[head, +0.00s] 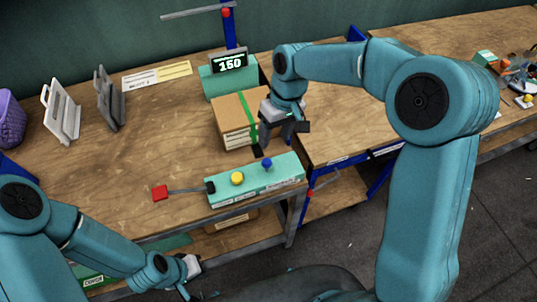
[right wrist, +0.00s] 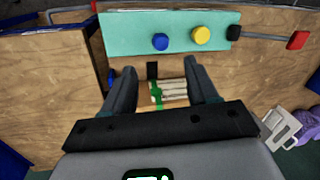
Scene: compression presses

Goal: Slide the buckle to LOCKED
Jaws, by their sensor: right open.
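A cardboard bundle (head: 229,117) with a green strap (head: 251,117) stands on the wooden bench in front of the display. In the right wrist view a small green piece (right wrist: 157,94) sits on the strap; I cannot tell whether it is the buckle, and no LOCKED mark is readable. My right gripper (head: 283,132) is open at the right side of the bundle. In the right wrist view its fingers (right wrist: 158,70) stand apart on either side of the strap and grip nothing. My left gripper (head: 190,268) is low at the bench's front; its jaw opening is unclear.
A green control box (head: 277,182) with yellow and blue knobs stands in front of the bundle. A red-ended lever (head: 161,192) sticks out left. Two grey stands (head: 62,113) and a purple basket (head: 9,120) are left. The bench's middle left is clear.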

